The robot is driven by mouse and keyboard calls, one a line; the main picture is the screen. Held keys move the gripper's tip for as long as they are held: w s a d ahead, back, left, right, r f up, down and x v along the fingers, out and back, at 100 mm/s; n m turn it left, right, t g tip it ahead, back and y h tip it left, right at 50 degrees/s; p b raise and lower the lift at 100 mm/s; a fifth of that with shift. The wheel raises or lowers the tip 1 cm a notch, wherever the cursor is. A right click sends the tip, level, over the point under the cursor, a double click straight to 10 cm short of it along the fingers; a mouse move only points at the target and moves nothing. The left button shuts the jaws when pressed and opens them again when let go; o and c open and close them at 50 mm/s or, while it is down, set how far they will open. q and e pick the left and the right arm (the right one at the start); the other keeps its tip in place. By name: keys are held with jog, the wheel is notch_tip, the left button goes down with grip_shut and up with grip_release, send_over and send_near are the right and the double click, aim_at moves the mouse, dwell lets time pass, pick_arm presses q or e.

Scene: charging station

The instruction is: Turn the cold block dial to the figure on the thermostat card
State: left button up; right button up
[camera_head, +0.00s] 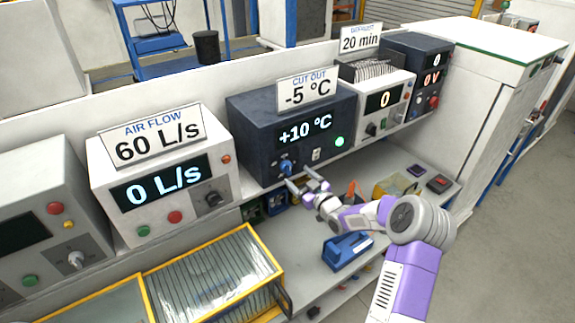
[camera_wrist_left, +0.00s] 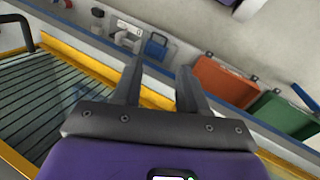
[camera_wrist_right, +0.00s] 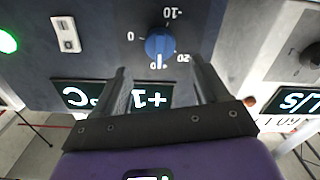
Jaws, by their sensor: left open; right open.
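The cold block (camera_head: 255,140) is a dark box on the bench shelf with a lit display (camera_head: 305,131) reading +10 °C. The thermostat card (camera_head: 307,91) on top reads CUT OUT -5 °C. Its blue dial (camera_head: 286,167) is low on the front.
An air flow box (camera_head: 160,180) stands left of the cold block, and a white box (camera_head: 383,100) stands right. Below are a yellow-framed rack (camera_head: 215,278) and a blue case (camera_head: 347,250). Red and green bins (camera_wrist_left: 225,80) show in the left wrist view.

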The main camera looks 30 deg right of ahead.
aim_at(290, 170)
jog(key=w, duration=0.3)
jog(key=w+p, duration=0.1)
jog(key=w, duration=0.1)
jog(key=shift+a+f, duration=0.15)
jog(key=shift+a, duration=0.1)
jog(key=shift+w, duration=0.25)
jog(key=shift+w, duration=0.1)
jog(key=c, duration=1.1)
jog(key=shift+o, duration=0.2)
